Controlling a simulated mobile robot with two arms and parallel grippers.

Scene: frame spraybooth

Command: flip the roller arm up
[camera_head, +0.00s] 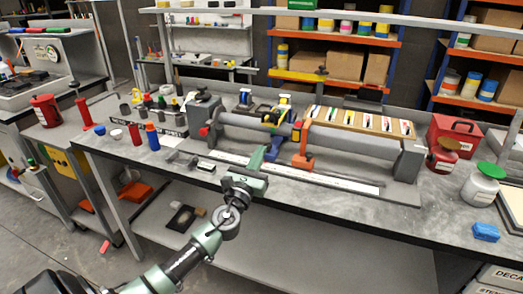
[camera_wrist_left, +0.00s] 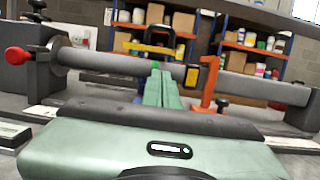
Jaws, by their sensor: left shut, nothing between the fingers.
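A long grey roller (camera_head: 345,142) lies between two dark end blocks on the bench; it also crosses the left wrist view (camera_wrist_left: 110,63). An orange upright part (camera_head: 303,150) stands in front of the roller, just right of my fingers. I cannot tell which part is the roller arm. My left gripper (camera_head: 258,153) is shut and empty, its green fingers pointing at the roller's middle (camera_wrist_left: 160,75). Contact is unclear. My right gripper is out of view.
A red knob (camera_head: 204,131) is at the left end block. Cups and bottles (camera_head: 152,136) stand on the left. A red box (camera_head: 453,135), jars (camera_head: 481,184) and a blue block (camera_head: 486,232) are on the right. The front bench strip is mostly clear.

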